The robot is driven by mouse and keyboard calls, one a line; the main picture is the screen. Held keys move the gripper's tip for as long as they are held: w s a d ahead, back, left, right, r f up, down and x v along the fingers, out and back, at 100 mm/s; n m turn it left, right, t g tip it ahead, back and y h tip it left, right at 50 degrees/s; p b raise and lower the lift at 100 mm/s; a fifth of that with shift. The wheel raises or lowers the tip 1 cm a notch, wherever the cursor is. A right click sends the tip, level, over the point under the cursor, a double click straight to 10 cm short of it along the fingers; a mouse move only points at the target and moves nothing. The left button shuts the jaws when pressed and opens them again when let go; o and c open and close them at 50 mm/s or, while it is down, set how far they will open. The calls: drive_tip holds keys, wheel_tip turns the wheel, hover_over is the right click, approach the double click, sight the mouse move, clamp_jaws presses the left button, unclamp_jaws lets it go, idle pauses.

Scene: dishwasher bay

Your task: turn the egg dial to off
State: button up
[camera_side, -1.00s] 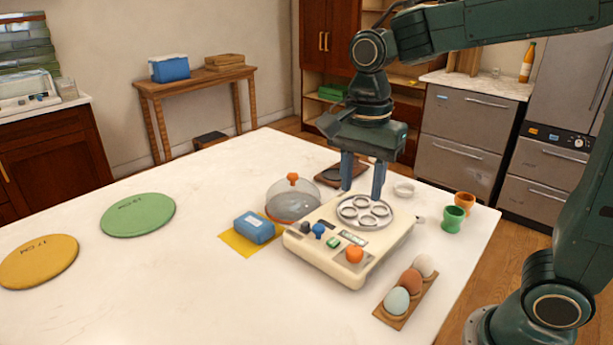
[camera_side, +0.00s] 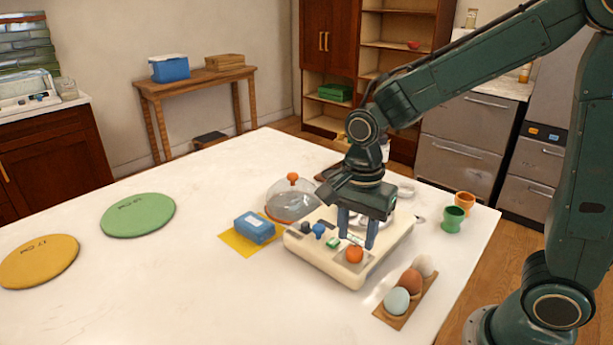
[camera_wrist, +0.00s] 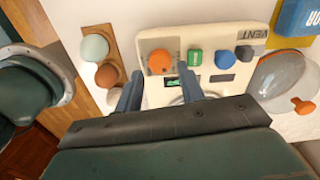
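The cream egg cooker (camera_side: 325,258) stands on the white table. On its front panel is an orange dial (camera_side: 354,254), with a green button (camera_side: 333,243) and a blue knob (camera_side: 319,230) to its left. My gripper (camera_side: 357,236) points down over the panel, just behind the dial, open with nothing between its fingers. In the wrist view the dial (camera_wrist: 160,62) shows just beyond the gap between my fingertips (camera_wrist: 160,84), apart from them. A small light mark shows on the dial; its setting cannot be read. My gripper hides part of the cooker's round egg plate.
A wooden holder (camera_side: 381,316) with three eggs lies to the right of the cooker. A clear dome (camera_side: 290,205) with an orange knob and a blue box (camera_side: 254,228) are on the left. Orange and green egg cups (camera_side: 453,218) stand at the right.

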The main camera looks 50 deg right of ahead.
sight(354, 249)
drive_tip(key=shift+f, duration=1.65)
drive_tip(key=c, duration=0.7)
drive_tip(key=shift+n, duration=0.4)
drive_tip(key=n, duration=1.1)
